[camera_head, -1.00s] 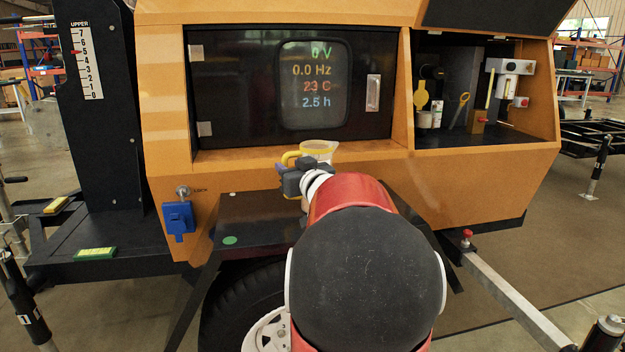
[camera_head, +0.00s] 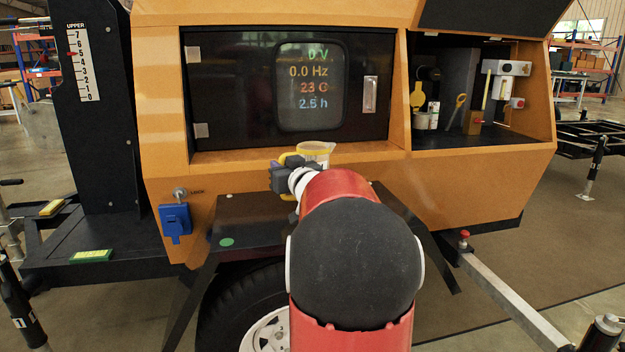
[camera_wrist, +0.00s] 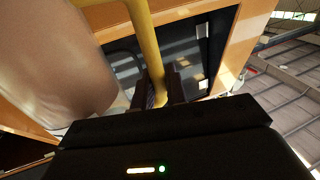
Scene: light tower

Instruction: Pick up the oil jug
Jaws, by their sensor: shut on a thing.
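In the wrist view the yellow handle (camera_wrist: 147,45) runs down between the two dark fingers (camera_wrist: 160,90). The brownish jug body (camera_wrist: 60,60) fills the upper left there. My arm hides the jug's lower part in the head view, so I cannot tell whether its base touches the shelf.
The black fender shelf (camera_head: 240,215) lies below, with a wheel under it. A dark display panel (camera_head: 230,90) is behind the jug. An open compartment (camera_head: 520,135) with small items is at right.

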